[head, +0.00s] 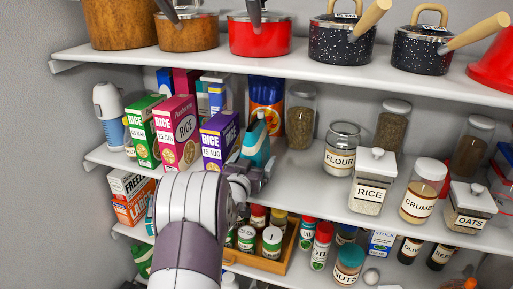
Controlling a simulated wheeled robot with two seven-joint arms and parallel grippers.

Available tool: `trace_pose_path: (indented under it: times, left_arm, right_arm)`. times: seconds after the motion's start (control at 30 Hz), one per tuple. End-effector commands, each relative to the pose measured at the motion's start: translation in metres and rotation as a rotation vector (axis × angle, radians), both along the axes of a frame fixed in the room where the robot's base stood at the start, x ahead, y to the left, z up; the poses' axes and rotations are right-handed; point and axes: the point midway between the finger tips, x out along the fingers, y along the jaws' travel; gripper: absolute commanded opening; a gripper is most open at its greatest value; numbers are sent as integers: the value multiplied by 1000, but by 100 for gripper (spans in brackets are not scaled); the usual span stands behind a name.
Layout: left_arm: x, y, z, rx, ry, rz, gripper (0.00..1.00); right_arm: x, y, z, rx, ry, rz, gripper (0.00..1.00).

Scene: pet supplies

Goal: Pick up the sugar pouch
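A teal pack with a pale label (256,142) stands slightly tilted on the middle shelf, right of a purple rice box. It looks like a pouch, but I cannot read its label, so I cannot confirm that it is the sugar pouch. My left gripper (264,168) is at its lower front, and the arm comes up from the bottom of the head view. The gripper overlaps the bottom of the pack. The fingers are too small and covered to show whether they are closed on it. My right gripper is not in view.
Rice boxes (178,133) stand left of the pack and a blue-orange packet (266,104) behind it. Jars of flour (341,150) and rice (372,183) stand to the right. Pots line the upper shelf (320,69) overhead. Some bare shelf (300,176) lies right of the gripper.

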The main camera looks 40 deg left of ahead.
Motion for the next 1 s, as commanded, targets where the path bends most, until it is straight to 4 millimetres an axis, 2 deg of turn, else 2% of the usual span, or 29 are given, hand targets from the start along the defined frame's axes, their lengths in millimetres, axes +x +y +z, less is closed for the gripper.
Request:
trace_pose_path:
  times: [0.23,0.27,0.4,0.43,0.47,0.77,1.0]
  left_arm:
    - [5,2,-2,0,1,0,95]
    - [5,2,-2,1,1,0,91]
    - [5,2,-2,1,1,0,46]
    - [5,2,-2,1,1,0,36]
    - [5,2,-2,1,1,0,33]
    - [6,2,2,4,-5,0,33]
    - [6,2,24,7,-8,-1,33]
  right_arm:
    - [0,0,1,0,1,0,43]
    - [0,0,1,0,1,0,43]
    - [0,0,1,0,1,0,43]
    - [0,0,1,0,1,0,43]
    - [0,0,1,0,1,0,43]
    - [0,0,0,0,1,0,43]
    - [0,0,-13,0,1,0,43]
